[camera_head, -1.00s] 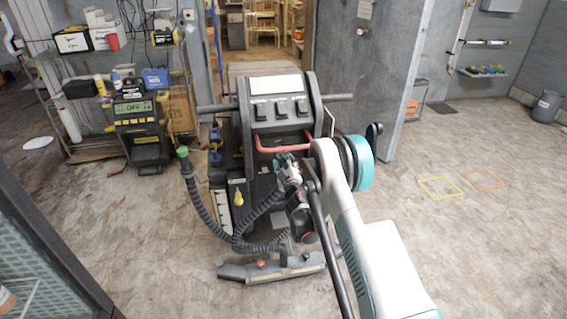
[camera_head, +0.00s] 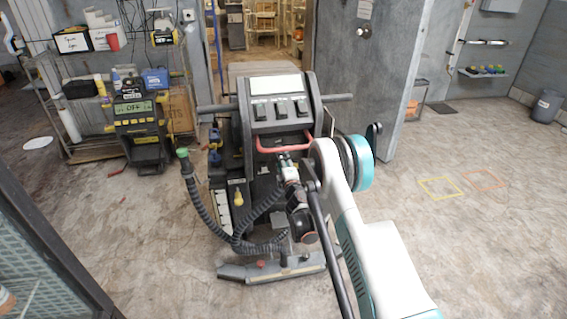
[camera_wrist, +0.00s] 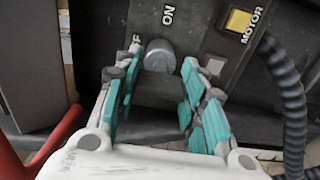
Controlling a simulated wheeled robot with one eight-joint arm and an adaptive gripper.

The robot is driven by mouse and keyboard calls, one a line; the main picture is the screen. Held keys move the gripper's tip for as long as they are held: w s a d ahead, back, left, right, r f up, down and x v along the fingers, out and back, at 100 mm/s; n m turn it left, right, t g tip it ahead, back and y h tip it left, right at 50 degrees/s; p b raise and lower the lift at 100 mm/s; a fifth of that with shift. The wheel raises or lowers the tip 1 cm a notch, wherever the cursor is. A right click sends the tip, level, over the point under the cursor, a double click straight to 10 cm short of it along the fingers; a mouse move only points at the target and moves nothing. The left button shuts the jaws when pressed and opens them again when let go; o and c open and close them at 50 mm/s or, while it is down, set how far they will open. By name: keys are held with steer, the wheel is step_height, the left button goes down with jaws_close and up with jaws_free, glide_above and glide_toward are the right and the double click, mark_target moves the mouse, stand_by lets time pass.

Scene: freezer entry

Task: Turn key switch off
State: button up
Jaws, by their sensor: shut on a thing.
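The key switch (camera_wrist: 160,54) is a grey rounded knob on the dark panel of the floor scrubber (camera_head: 281,112). In the wrist view, "ON" is printed above it, and an "F" shows at its left, the rest of that label hidden by a finger. My gripper (camera_wrist: 160,62) has its teal-padded fingers on both sides of the knob and is shut on it. Which way the key points is hard to tell. In the head view, my gripper (camera_head: 287,164) is low at the machine's rear, below the red handle, and the switch is hidden.
A yellow MOTOR button (camera_wrist: 239,20) lies to the right of the switch. A black ribbed hose (camera_wrist: 284,85) runs down at the right. The red handle (camera_head: 284,145) is close to my wrist. A squeegee bar (camera_head: 270,269) lies on the floor below. Open floor is at the right.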

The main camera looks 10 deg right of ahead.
stand_by(0.5)
steer(key=o, duration=1.1)
steer(key=shift+a, duration=0.1)
steer(key=shift+c, duration=0.2)
